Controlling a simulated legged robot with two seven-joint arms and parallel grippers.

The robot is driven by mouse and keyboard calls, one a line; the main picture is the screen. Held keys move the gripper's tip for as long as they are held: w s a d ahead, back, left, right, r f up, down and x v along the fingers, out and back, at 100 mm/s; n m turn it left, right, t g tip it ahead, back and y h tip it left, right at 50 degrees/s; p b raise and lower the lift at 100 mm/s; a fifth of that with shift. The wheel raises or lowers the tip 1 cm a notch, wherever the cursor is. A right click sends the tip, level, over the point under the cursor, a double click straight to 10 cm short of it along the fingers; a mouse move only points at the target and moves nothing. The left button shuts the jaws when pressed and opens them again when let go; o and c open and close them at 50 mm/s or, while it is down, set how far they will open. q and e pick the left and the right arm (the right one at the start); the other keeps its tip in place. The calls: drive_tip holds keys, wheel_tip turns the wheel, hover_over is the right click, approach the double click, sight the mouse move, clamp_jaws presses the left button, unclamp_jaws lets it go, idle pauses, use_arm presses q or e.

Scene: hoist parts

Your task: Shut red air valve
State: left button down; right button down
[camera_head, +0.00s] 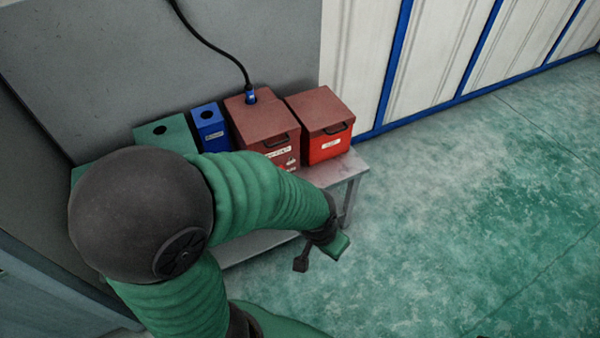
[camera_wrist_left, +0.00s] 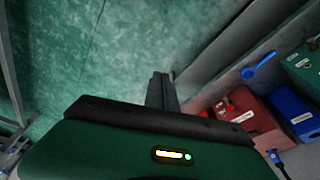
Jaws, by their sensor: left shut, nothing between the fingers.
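No red air valve can be made out for sure in the head view. In the left wrist view a small red part (camera_wrist_left: 222,106) shows at the red box, right of the fingers; it is too small to tell if it is the valve or how it is turned. My left gripper (camera_head: 301,264) is in front of the bench, low and apart from the boxes, partly hidden by my arm. In the left wrist view its dark fingers (camera_wrist_left: 160,80) are together with nothing between them. My right gripper is not in view.
A metal bench (camera_head: 345,168) carries a dark red box (camera_head: 265,125), a bright red box (camera_head: 325,148), a blue box (camera_head: 209,130) and a green box (camera_head: 165,133). A black cable (camera_head: 205,40) drops to the dark red box. The green floor (camera_head: 450,200) at right is clear.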

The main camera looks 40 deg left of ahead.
use_arm(q)
drive_tip(key=w+a+f+m+t+y+b, duration=0.15)
drive_tip(key=w+a+f+b, duration=0.25)
drive_tip(key=w+f+b, duration=0.5)
drive_tip(key=w+a+f+m+t+y+b, duration=0.1)
drive_tip(key=w+a+f+m+t+b, duration=0.15)
drive_tip(key=w+f+b, duration=0.7)
drive_tip(key=w+a+f+m+t+y+b, duration=0.1)
drive_tip(key=a+f+m+y+b, duration=0.2)
drive_tip(key=a+y+b, duration=0.2)
drive_tip(key=w+a+f+m+t+y+b, duration=0.2)
drive_tip(key=a+f+m+y+b, duration=0.2)
drive_tip(key=a, duration=0.7)
drive_tip(key=shift+a+f+y+b, duration=0.2)
drive_tip(key=shift+a+y+b, duration=0.15)
drive_tip(key=shift+y, duration=0.8)
